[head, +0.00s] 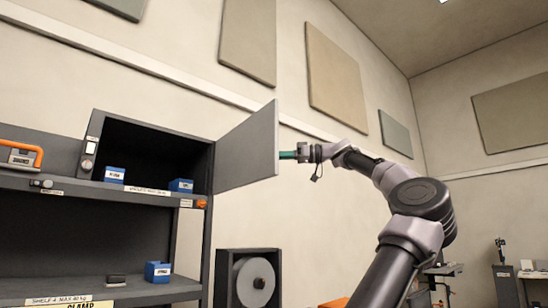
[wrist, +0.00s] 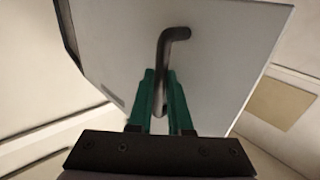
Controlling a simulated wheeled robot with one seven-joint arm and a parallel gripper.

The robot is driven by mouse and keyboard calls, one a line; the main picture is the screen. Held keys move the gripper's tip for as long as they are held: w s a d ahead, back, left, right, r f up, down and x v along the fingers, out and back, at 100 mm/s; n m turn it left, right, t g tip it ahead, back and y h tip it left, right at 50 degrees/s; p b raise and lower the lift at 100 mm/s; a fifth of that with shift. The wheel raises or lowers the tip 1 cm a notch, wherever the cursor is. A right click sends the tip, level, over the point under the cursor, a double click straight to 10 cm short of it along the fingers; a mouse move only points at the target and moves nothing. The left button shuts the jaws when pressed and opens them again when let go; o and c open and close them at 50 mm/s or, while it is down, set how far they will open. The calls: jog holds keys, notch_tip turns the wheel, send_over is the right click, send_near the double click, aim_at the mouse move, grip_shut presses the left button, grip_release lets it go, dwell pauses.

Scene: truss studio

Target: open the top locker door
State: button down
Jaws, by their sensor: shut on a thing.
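The top locker door (head: 248,148) is a grey panel standing swung out from the right side of the open top locker (head: 150,155). In the wrist view the door (wrist: 225,60) fills most of the picture. Its dark bent handle (wrist: 162,62) runs down between the green fingers of my gripper (wrist: 160,95). My gripper is shut on the handle. In the head view my gripper (head: 290,154) is at the door's right edge, and the handle is hidden behind the door.
Blue bins (head: 114,174) stand inside the locker. A lower shelf (head: 130,290) holds another blue bin (head: 158,272). A reel in a dark frame (head: 253,281) stands to the right of the shelving. The space right of the door is free apart from my arm.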

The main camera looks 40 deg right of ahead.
jog(key=c, duration=1.1)
grip_release()
jog(key=v, duration=1)
jog(key=shift+s+d, duration=0.25)
